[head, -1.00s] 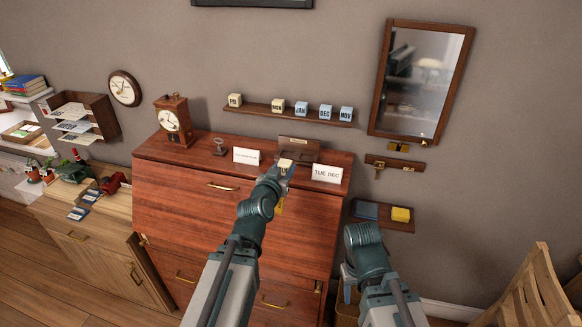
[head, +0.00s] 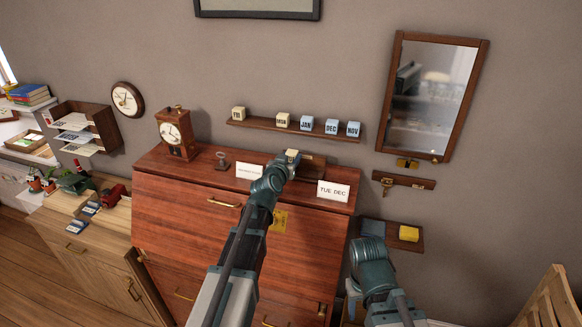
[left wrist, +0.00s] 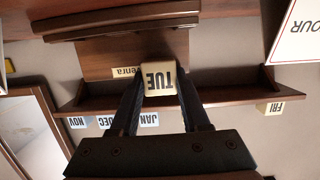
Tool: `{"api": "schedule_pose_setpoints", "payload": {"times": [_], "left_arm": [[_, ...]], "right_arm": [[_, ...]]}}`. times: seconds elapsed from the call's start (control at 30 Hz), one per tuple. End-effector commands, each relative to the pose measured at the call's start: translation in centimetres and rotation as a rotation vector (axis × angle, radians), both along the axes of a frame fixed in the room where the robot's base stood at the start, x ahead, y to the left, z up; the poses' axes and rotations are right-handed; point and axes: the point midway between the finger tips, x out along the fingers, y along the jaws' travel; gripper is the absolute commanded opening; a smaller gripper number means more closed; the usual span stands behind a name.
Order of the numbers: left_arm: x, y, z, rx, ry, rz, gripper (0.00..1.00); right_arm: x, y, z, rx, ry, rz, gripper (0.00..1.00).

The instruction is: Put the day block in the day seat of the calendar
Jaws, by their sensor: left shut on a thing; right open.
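The cream day block, marked TUE (left wrist: 163,80), is between the fingers of my left gripper (left wrist: 160,98). In the head view the block (head: 293,154) shows at the tip of my left gripper (head: 290,162), above the desk top. The brown wooden calendar (head: 312,168) stands at the back of the desk, just behind and right of the block. In the left wrist view the calendar (left wrist: 105,50) appears upside down behind the block, its seats mostly hidden. I cannot tell whether block and calendar touch. My right gripper (head: 352,296) is low at right, open and apart from everything.
A wall shelf (head: 300,131) above the desk holds FRI, MON, JAN, DEC and NOV blocks. A TUE DEC card (head: 333,191) and a white card (head: 249,171) flank the calendar. A mantel clock (head: 176,134) stands at left on the desk (head: 190,210).

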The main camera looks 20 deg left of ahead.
Motion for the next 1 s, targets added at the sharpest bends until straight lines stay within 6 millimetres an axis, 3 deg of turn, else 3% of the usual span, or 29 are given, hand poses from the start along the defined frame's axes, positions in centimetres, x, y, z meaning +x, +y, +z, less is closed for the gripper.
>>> {"api": "schedule_pose_setpoints", "payload": {"times": [0.17,0.4,0.83,0.87,1.0], "left_arm": [[-0.1,0.1,-0.8,0.0,0.0,0.0,0.0],[-0.2,0.6,-3.6,0.0,0.0,0.0,0.0],[-0.2,0.7,-3.9,0.0,0.0,0.0,0.0],[-0.2,0.7,-3.9,0.0,0.0,0.0,0.48],[-0.2,0.7,-3.8,0.0,0.0,0.0,0.73]], "right_arm": [[0.0,0.0,-0.8,0.0,0.0,0.0,0.5],[0.0,0.0,-3.6,0.0,0.0,0.0,0.5],[0.0,0.0,-3.9,0.0,0.0,0.0,0.5],[0.0,0.0,-3.9,0.0,0.0,0.0,0.5],[0.0,0.0,-3.8,0.0,0.0,0.0,0.5]]}}
